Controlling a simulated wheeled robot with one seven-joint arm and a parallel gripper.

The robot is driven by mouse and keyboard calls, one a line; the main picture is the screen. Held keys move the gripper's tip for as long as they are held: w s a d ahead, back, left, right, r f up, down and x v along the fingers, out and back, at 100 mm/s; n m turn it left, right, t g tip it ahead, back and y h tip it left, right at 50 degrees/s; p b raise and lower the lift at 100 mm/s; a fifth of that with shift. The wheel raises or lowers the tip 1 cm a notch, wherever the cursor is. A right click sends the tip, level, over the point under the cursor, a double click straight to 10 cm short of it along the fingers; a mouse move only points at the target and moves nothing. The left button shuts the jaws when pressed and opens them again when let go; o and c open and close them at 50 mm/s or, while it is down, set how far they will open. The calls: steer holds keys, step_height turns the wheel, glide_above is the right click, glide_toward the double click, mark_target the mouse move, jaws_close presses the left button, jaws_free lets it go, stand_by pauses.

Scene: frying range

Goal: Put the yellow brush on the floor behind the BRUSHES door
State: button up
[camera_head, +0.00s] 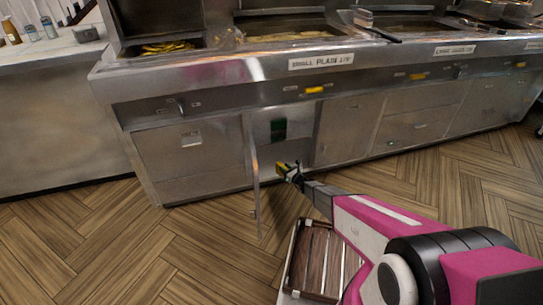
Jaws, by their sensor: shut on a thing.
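The yellow brush (283,168) is held at the tip of my gripper (290,172), which is shut on it. The brush looks small and is partly covered by the fingers. A cabinet door (254,185) below the frying range stands open and is seen nearly edge-on. No BRUSHES label can be read on it from here. My gripper is to the right of this door, in front of the cabinet opening (295,122). How far the brush is from the opening is hard to tell. The cabinet's floor is largely hidden behind the gripper and brush.
Closed cabinet fronts (350,130) stand to the right. The wooden floor (130,255) at left is clear.

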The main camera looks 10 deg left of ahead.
steer(key=shift+a+f, duration=0.4)
steer(key=shift+f, duration=0.05)
steer(key=shift+f+x, duration=0.6)
steer(key=shift+x, duration=2.35)
steer(key=shift+f+x, duration=0.6)
steer(key=shift+x, duration=2.35)
steer(key=shift+f+x, duration=0.6)
steer(key=shift+x, duration=2.35)
steer(key=shift+f, duration=0.15)
steer(key=o, duration=0.9)
steer(key=shift+o, duration=0.2)
